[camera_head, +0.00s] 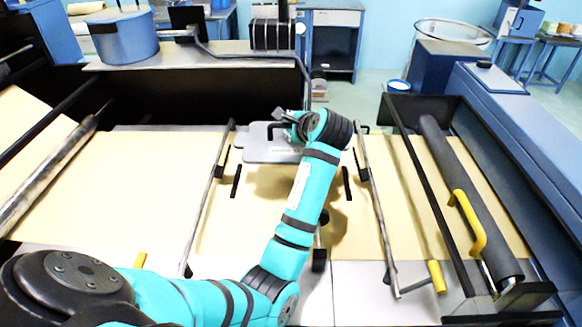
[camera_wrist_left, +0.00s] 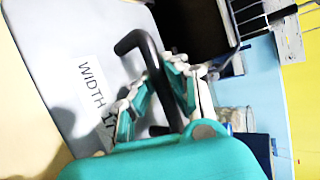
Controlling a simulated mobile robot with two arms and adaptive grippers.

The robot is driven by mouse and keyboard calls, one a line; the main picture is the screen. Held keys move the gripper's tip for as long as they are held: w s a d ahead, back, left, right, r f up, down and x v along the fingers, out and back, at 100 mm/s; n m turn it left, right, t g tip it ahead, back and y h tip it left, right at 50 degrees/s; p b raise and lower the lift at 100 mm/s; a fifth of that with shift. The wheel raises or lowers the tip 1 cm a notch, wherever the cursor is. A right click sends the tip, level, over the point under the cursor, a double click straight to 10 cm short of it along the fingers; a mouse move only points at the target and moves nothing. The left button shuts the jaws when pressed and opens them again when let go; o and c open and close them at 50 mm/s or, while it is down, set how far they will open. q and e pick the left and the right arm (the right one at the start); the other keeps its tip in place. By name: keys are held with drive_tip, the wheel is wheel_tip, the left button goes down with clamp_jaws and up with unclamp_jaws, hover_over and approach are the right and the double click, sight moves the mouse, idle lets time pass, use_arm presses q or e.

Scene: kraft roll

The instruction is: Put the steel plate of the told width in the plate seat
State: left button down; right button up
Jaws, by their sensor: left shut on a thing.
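A grey steel plate (camera_head: 262,153) with a dark handle is in the middle of the head view, above the kraft paper (camera_head: 285,190). My left gripper (camera_head: 287,126) is shut on its handle. In the left wrist view the fingers (camera_wrist_left: 158,95) close around the black handle (camera_wrist_left: 160,62), and the plate (camera_wrist_left: 45,50) carries a label reading "WIDTH 17", its end hidden by a finger. A shadow lies on the paper below the plate. Two short black strips (camera_head: 236,181) lie on the paper at either side; I cannot tell whether they mark the plate seat. My right gripper is out of view.
Metal rods (camera_head: 208,200) run along both sides of the middle paper. A dark roller (camera_head: 465,190) with a yellow handle (camera_head: 468,222) stands at the right. A rack of upright plates (camera_head: 272,34) and a blue pot (camera_head: 124,38) stand on the rear counter.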

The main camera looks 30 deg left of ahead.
sight(288, 140)
use_arm(q)
drive_tip(key=f, duration=0.2)
drive_tip(key=f+p, duration=0.1)
drive_tip(key=f, duration=0.1)
drive_tip(key=shift+s+a, duration=0.1)
drive_tip(key=shift+s, duration=0.15)
wheel_tip(288, 140, down, 2)
drive_tip(key=shift+w+a+f+p, duration=0.15)
drive_tip(key=shift+f+p, duration=0.05)
drive_tip(key=shift+p, duration=0.1)
drive_tip(key=f, duration=0.4)
drive_tip(key=shift+w+f+p, duration=0.1)
drive_tip(key=shift+w+p, duration=0.1)
drive_tip(key=shift+p, duration=0.2)
drive_tip(key=shift+f, duration=0.35)
wheel_tip(288, 140, down, 3)
drive_tip(key=shift+a+p, duration=0.1)
drive_tip(key=shift+p, duration=0.3)
drive_tip(key=shift+f, duration=0.1)
drive_tip(key=c, duration=1.7)
unclamp_jaws()
drive_tip(key=shift+f, duration=0.15)
drive_tip(key=shift+o, duration=1.3)
drive_tip(key=shift+s, duration=0.1)
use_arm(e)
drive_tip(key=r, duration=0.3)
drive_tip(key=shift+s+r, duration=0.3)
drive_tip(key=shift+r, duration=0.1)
